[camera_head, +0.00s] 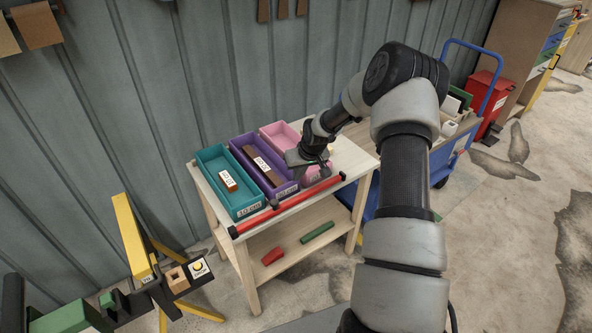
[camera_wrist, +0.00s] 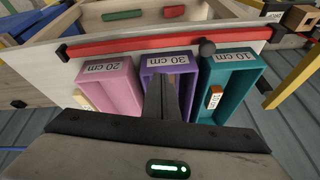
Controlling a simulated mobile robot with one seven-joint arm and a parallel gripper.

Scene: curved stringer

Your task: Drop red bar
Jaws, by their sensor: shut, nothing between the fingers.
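A long red bar (camera_head: 290,203) with black ends runs along the front edge of the table top; it also shows in the wrist view (camera_wrist: 140,44). A short red bar (camera_head: 272,256) lies on the lower shelf and shows in the wrist view (camera_wrist: 174,12). My gripper (camera_wrist: 161,85) is shut and empty, pointing down around the purple 30 cm bin (camera_wrist: 188,62). In the head view my gripper (camera_head: 312,168) is partly hidden by its own wrist, near the pink 20 cm bin (camera_head: 272,132). The teal 10 cm bin (camera_head: 244,209) stands at the left.
Brown labelled blocks lie in the teal bin (camera_head: 228,180) and purple bin (camera_head: 263,166). A green bar (camera_head: 317,232) lies on the lower shelf. A yellow trestle (camera_head: 133,236) stands at the left, a blue cart (camera_head: 468,142) at the right. A corrugated wall closes the back.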

